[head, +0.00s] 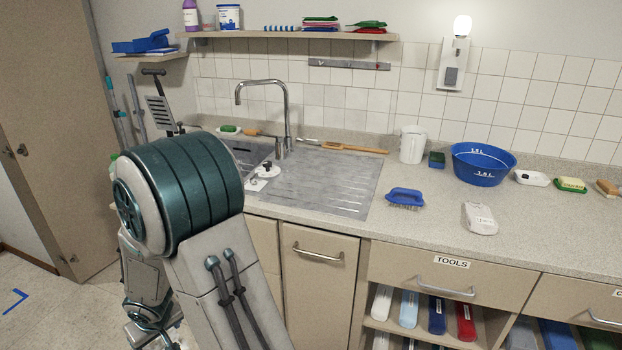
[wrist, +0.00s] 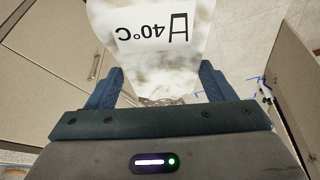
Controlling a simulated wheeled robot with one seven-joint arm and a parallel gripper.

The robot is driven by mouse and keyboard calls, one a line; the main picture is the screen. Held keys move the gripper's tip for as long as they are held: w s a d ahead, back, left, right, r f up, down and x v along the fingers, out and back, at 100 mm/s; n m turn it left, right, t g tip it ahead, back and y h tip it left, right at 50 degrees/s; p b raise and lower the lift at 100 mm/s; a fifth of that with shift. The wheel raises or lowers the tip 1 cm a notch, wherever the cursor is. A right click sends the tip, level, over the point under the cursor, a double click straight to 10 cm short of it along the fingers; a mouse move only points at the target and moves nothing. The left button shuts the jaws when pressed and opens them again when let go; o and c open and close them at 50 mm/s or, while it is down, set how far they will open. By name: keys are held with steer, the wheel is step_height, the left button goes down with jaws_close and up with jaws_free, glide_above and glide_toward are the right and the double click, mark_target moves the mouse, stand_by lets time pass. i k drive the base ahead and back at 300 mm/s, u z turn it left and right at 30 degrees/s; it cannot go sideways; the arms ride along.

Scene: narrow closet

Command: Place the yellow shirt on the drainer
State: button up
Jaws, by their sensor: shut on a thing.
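In the wrist view my gripper (wrist: 160,82) is shut on a pale, off-white thing with brownish smudges (wrist: 185,65). A white label on it reads "40°C" upside down. It looks pale rather than yellow, and I cannot tell whether it is the shirt. No clearly yellow shirt shows in either view. The drainer (head: 335,190) is the ribbed steel surface right of the sink basin (head: 248,158). Its ribbed part is bare. In the head view my arm stands in front of the left cabinets, and the held thing is not visible there.
A white plug on a small white piece (head: 265,172) lies at the basin's edge. A blue brush (head: 405,198), white mug (head: 412,145) and blue basin (head: 482,163) stand to the right. A tall door (head: 55,130) is at left.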

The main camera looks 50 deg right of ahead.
mark_target(327, 187)
steer(key=z, duration=1.4)
